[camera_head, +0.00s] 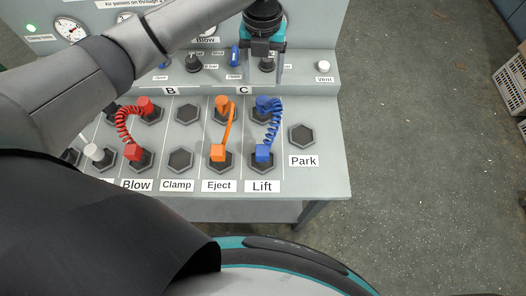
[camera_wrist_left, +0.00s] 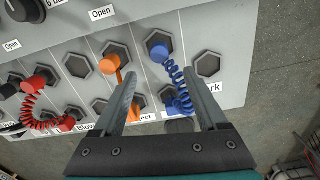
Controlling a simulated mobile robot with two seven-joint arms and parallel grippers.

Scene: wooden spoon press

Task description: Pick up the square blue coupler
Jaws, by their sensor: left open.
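The square blue coupler (camera_head: 263,153) sits in the lower Lift socket in the head view; it also shows in the left wrist view (camera_wrist_left: 180,104), partly hidden near the right finger. A blue coiled hose (camera_head: 273,128) joins it to a rounder blue coupler (camera_head: 264,103) in the upper socket, which also shows in the left wrist view (camera_wrist_left: 162,53). My left gripper (camera_head: 265,77) is open and empty, pointing down over the panel beyond the upper blue coupler. In the left wrist view its fingers (camera_wrist_left: 160,76) are spread apart with the hose beyond them. My right gripper is not in view.
Orange couplers (camera_head: 218,153) and hose stand just left at Eject, red ones (camera_head: 134,153) at Blow. The Park socket (camera_head: 301,135) at right is empty. Knobs and a white Vent button (camera_head: 324,66) line the raised panel behind.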

